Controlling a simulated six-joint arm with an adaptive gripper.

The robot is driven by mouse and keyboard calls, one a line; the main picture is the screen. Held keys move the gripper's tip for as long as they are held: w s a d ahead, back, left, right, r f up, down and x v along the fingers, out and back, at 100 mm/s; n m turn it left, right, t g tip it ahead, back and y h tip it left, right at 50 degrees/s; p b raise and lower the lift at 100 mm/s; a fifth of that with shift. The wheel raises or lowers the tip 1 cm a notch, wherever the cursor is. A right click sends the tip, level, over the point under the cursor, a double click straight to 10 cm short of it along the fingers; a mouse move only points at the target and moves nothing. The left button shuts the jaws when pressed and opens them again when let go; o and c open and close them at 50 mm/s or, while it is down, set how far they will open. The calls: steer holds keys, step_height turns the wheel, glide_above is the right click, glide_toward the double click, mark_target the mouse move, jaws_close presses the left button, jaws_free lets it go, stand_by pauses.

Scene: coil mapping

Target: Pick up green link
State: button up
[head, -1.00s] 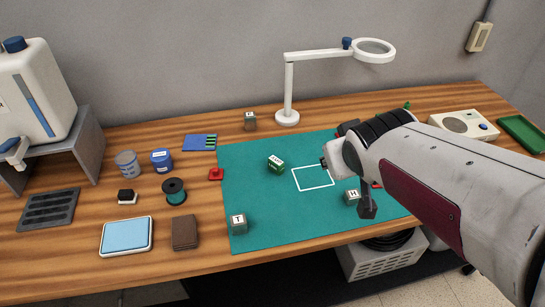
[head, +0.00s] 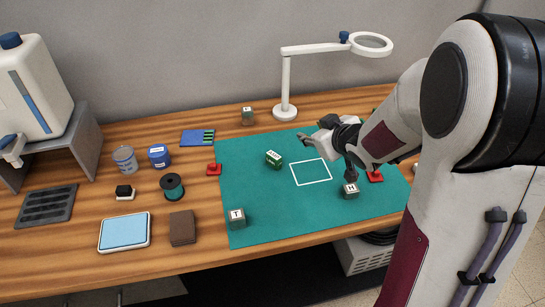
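The green link (head: 274,159) is a small green block with white lettering on a pale top face. It lies on the teal mat (head: 262,208), left of the white square outline (head: 311,172). My gripper (head: 333,152) is over the mat's right part, to the right of the green link and apart from it. Its dark fingers look spread, one reaching left and one pointing down near the block marked H (head: 351,190). I see nothing held between them. My arm hides the table's right side.
A block marked T (head: 237,217) stands at the mat's front left. Red pieces sit at the mat's left edge (head: 214,169) and right part (head: 375,176). A magnifier lamp (head: 286,90) stands behind the mat. The mat's middle front is clear.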

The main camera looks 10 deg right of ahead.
mark_target(274, 155)
steer(key=a+f+y, duration=0.1)
steer(key=f+y, duration=0.1)
steer(key=f, duration=0.1)
steer(key=w+a+f+n+y, duration=0.1)
steer(key=a+f, duration=0.1)
steer(key=f, duration=0.1)
steer(key=a+f+y, duration=0.1)
steer(key=f+y, duration=0.1)
steer(key=shift+w+a+f+n+y, duration=0.2)
steer(key=shift+f+n+y, duration=0.1)
steer(key=shift+f+n, duration=0.1)
steer(key=shift+s+a+f+y, duration=0.25)
steer(key=shift+a+f+y, duration=0.15)
steer(key=shift+a+y, duration=0.1)
steer(key=shift+w, duration=0.1)
steer(key=shift+x, duration=1.2)
steer(key=shift+f, duration=0.1)
steer(key=shift+x, duration=2.55)
